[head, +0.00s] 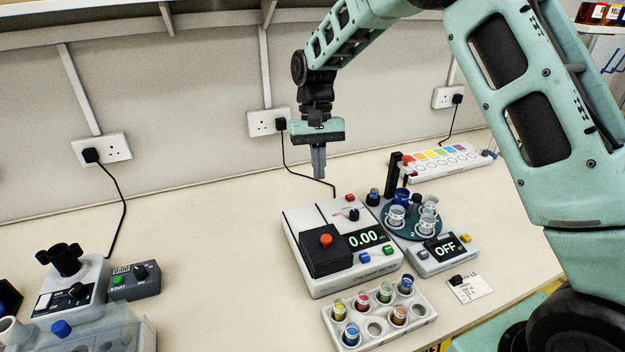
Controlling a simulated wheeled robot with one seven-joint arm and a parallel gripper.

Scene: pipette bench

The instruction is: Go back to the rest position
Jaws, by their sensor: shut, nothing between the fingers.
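My gripper (319,163) hangs in the upper middle of the head view, pointing down, with its fingers together and nothing held. It is above the back of the bench, over or behind the white instrument (312,222) whose display reads 0.00. The fingers appear clear of the instrument, with the wall behind. My arm reaches in from the upper right.
A device reading OFF (443,249) carries a round holder with vials. A white rack (377,328) with coloured vials stands in front. A colour-marked strip (445,163) lies at back right. A small timer (134,281) and other equipment stand left. Bare bench (215,250) lies between.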

